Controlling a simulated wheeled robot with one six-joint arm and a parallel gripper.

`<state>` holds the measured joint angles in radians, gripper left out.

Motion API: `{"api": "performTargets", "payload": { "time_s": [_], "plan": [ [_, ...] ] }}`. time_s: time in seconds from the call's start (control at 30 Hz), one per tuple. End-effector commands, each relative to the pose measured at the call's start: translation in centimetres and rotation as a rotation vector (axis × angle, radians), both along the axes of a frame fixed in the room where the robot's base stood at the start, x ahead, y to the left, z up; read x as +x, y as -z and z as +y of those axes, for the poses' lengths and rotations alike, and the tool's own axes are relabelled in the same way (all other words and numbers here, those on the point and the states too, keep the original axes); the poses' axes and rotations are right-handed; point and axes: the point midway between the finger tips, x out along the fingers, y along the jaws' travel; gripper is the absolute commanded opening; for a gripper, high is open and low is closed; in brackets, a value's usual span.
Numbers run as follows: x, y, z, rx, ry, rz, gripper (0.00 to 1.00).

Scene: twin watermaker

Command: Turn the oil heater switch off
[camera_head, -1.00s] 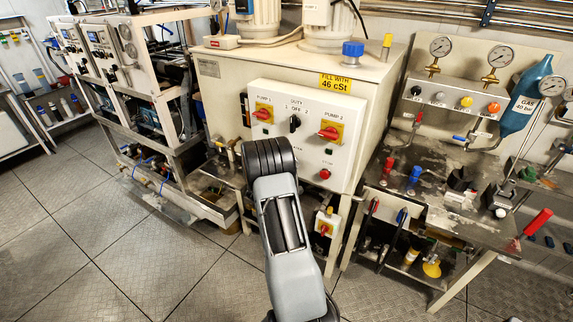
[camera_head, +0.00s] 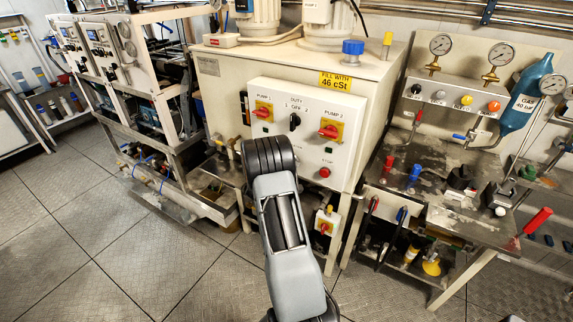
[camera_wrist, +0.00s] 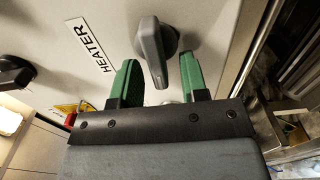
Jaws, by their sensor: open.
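In the wrist view, a grey heater switch knob (camera_wrist: 154,50) stands out from a pale panel, beside a label reading HEATER (camera_wrist: 90,44). The knob's handle points down in the picture, slightly tilted. My gripper (camera_wrist: 158,80) is open, with one green finger on each side of the knob's lower part. The fingers look apart from the knob; how far their tips reach along it is hard to tell. In the head view my arm (camera_head: 285,225) reaches toward the cream tank cabinet (camera_head: 290,70), and its end hides the heater switch and the gripper.
The control panel (camera_head: 275,130) on the cabinet carries red-yellow pump switches, a black duty knob (camera_head: 294,121) and a red stop button (camera_head: 324,172). A small red-yellow switch box (camera_head: 325,226) hangs below. A workbench (camera_head: 470,225) with gauges stands at right; open floor lies left.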

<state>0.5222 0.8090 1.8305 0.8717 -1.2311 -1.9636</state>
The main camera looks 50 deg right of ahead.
Motion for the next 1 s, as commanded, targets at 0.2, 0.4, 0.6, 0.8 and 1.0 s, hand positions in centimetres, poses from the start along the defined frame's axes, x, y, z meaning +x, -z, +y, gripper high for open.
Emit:
{"api": "performTargets", "payload": {
  "time_s": [0.2,0.4,0.6,0.8,1.0],
  "plan": [
    [-0.6,0.1,2.7,0.0,-0.004,0.0,0.4],
    [-1.6,0.1,6.8,0.0,-0.005,0.001,0.4],
    [-2.5,0.1,10.3,0.001,-0.004,0.001,0.4],
    [-3.1,0.1,12.5,0.0,-0.002,0.0,0.4],
    [-3.3,0.0,13.2,0.001,0.0,0.001,0.4]
  ]
}}
